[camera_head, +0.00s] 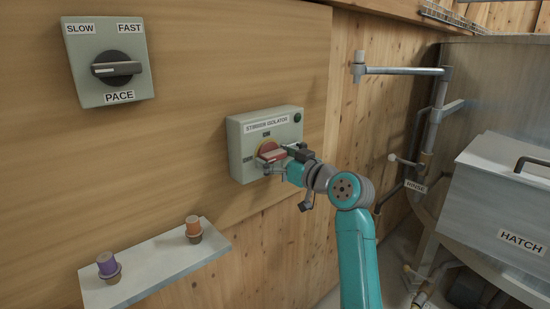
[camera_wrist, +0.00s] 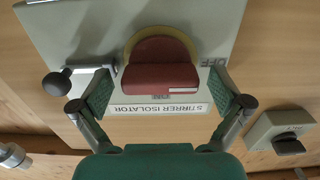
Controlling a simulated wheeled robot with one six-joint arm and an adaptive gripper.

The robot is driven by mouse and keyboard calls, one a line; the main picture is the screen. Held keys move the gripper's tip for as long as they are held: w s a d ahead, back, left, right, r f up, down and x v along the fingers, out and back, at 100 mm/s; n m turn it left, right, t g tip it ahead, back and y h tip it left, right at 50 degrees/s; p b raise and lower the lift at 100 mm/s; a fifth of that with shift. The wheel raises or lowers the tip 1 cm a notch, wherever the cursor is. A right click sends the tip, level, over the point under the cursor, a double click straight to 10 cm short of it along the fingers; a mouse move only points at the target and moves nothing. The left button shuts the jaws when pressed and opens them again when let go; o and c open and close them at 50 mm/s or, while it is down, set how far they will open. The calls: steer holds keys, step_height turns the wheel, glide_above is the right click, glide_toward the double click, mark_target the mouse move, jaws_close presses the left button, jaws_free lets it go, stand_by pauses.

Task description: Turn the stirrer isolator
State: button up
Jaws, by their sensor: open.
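The stirrer isolator (camera_head: 240,165) is a pale grey box on the wooden wall. It carries a red handle (camera_head: 270,152) on a yellow disc, with ON marked above and a mostly hidden label at its left. In the wrist view the red handle (camera_wrist: 160,72) is upside down, with a white mark at its lower right and OFF at the right. My gripper (camera_head: 278,160) is at the handle; in the wrist view my gripper (camera_wrist: 163,92) is open, one finger on each side of the handle. Contact cannot be told. The gripper hides part of the handle in the head view.
A PACE dial box (camera_head: 118,69) is on the wall at upper left. A shelf (camera_head: 150,272) below holds a purple-topped cup (camera_head: 107,264) and an orange-topped cup (camera_head: 193,227). At right are a pipe arm (camera_head: 400,70) and a grey HATCH box (camera_head: 500,190).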

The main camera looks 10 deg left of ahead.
steer(key=v, duration=1.1)
steer(key=shift+s+d, duration=0.25)
steer(key=shift+d, duration=0.05)
